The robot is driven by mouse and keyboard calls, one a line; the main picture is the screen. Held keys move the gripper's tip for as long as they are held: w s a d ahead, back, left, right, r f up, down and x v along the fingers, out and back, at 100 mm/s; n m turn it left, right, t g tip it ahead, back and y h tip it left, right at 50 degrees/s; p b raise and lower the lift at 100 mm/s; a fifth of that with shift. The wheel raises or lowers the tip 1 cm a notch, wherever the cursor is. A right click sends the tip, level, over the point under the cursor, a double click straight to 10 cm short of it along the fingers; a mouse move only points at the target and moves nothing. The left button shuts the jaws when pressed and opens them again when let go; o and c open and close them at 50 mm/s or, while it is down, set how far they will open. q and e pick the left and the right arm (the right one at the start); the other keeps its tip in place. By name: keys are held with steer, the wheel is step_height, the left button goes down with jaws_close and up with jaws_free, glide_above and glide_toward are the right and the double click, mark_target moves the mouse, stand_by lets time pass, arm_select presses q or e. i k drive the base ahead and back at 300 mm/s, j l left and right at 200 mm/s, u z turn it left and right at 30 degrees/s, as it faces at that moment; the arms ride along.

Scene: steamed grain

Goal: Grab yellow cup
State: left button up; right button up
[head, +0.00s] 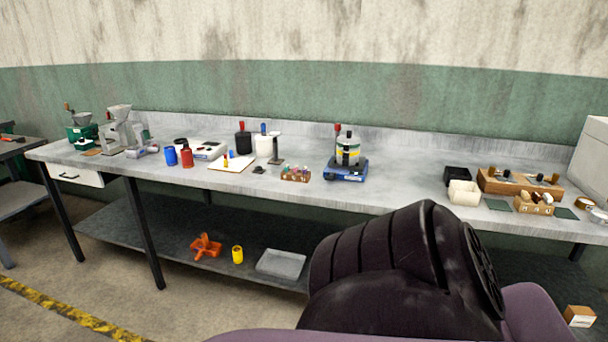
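A yellow cup (237,254) stands upright on the lower shelf (150,225) of the long workbench. It is between an orange part on its left and a shallow grey tray on its right. One of my arms, black and purple, fills the lower right foreground, apart from the cup in the picture. No gripper fingers show in the view, so neither gripper can be placed relative to the cup.
The orange part (206,246) and grey tray (281,263) flank the cup closely. The bench top (400,190) overhangs the shelf and carries bottles, a blue hotplate (346,170) and boxes. A dark table leg (144,232) stands left. Floor in front is clear.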

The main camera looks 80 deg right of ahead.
mark_target(238, 255)
steer(key=i+j+z, duration=0.1)
steer(key=z, duration=0.25)
steer(key=i+j+z, duration=0.2)
steer(key=z, duration=0.15)
steer(key=i+z, duration=0.1)
steer(key=z, duration=2.9)
steer(key=u, duration=1.5)
steer(key=i+j+u, duration=0.45)
steer(key=i+j, duration=0.05)
steer(key=i, duration=0.1)
